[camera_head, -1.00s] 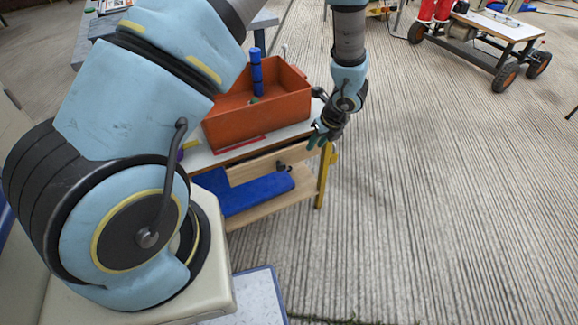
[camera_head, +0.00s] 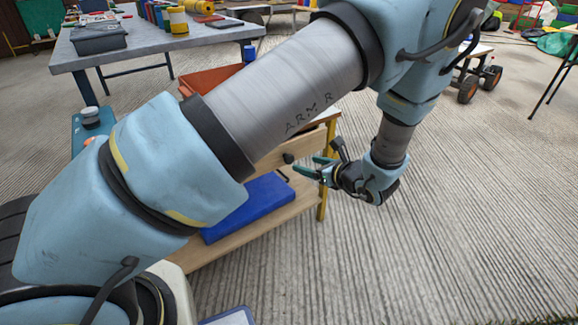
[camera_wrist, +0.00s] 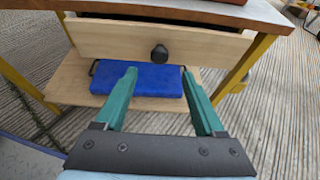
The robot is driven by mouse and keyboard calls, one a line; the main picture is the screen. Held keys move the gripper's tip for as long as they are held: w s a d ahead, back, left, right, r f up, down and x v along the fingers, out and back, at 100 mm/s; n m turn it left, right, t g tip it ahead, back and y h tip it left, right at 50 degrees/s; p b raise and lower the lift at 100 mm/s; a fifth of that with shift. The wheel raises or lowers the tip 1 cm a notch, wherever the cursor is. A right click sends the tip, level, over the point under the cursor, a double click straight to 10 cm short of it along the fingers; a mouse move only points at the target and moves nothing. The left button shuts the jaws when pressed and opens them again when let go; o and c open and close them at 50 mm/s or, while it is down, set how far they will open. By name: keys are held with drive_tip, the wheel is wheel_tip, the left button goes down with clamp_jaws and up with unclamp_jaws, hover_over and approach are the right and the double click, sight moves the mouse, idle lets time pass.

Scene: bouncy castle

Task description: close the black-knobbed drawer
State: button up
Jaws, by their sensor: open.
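The wooden drawer (camera_wrist: 112,40) with a black knob (camera_wrist: 159,53) sits under the worktable top in the wrist view. Its front appears to stand out a little from the table frame, with a dark gap above it. In the head view the knob (camera_head: 288,158) shows beside my arm, which hides much of the drawer front (camera_head: 308,147). My gripper (camera_head: 309,167) is open and empty, its green fingers pointing toward the drawer. In the wrist view the fingertips (camera_wrist: 158,74) appear on either side of and below the knob, apparently short of the drawer front.
A blue case (camera_head: 250,207) lies on the wooden lower shelf (camera_wrist: 70,82). An orange-red bin (camera_head: 205,79) stands on the worktable, partly hidden by my arm. A grey table (camera_head: 180,42) with bottles and boxes stands behind. The ribbed floor (camera_head: 400,260) at right is clear.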

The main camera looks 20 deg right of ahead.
drive_tip(key=x, duration=0.9)
drive_tip(key=shift+b, duration=0.4)
drive_tip(key=shift+c, duration=0.2)
drive_tip(key=shift+s, duration=0.1)
clamp_jaws()
idle(0.5)
